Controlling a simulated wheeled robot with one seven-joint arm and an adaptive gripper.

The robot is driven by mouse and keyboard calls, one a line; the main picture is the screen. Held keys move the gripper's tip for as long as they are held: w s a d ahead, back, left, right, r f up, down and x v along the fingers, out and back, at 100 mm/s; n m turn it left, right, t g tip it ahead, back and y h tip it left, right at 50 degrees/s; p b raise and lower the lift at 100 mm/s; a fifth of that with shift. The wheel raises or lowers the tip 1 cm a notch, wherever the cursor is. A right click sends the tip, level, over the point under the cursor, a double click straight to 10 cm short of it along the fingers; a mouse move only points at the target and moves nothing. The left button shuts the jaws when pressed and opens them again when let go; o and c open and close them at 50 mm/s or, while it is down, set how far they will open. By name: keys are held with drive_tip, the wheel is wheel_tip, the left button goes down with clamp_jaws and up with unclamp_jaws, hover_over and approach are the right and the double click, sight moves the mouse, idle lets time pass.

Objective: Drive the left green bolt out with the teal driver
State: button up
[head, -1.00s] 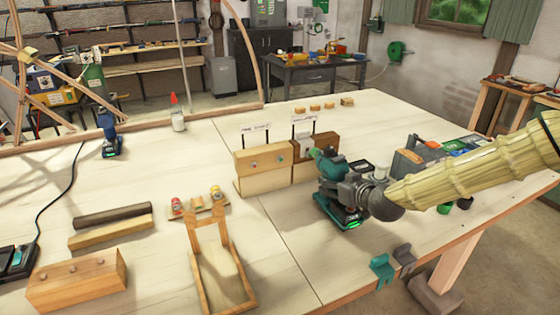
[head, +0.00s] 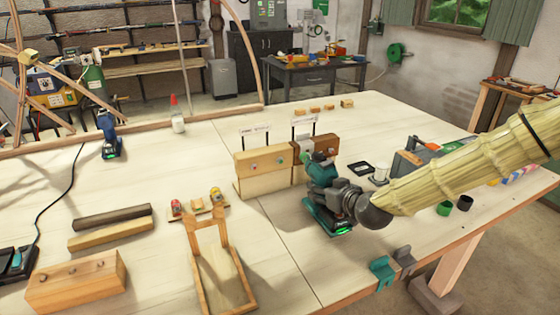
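The teal driver (head: 318,172) is held upright by my gripper (head: 345,200), with its battery base low over the table and its nose at the left part of the darker wooden block (head: 326,146). The nose covers the bolt there, and I cannot tell whether it touches.
Small signs stand behind both blocks. A blue driver (head: 108,135) stands at the back left. A wooden frame (head: 222,270) and a drilled block (head: 77,280) lie at the front. Green and black cups (head: 444,209) and a teal holder (head: 382,271) are on the right.

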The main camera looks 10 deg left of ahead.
drive_tip(key=s+a, duration=0.3)
drive_tip(key=a, duration=0.2)
drive_tip(key=shift+s, duration=0.3)
idle(0.4)
drive_tip(key=shift+f, duration=0.1)
drive_tip(key=shift+w+a+f+b, duration=0.2)
drive_tip(key=shift+w+f+b, duration=0.1)
drive_tip(key=shift+f+b, duration=0.25)
drive_tip(key=shift+w+a+f+b, duration=0.25)
drive_tip(key=shift+f+b, duration=0.1)
drive_tip(key=shift+f, duration=0.25)
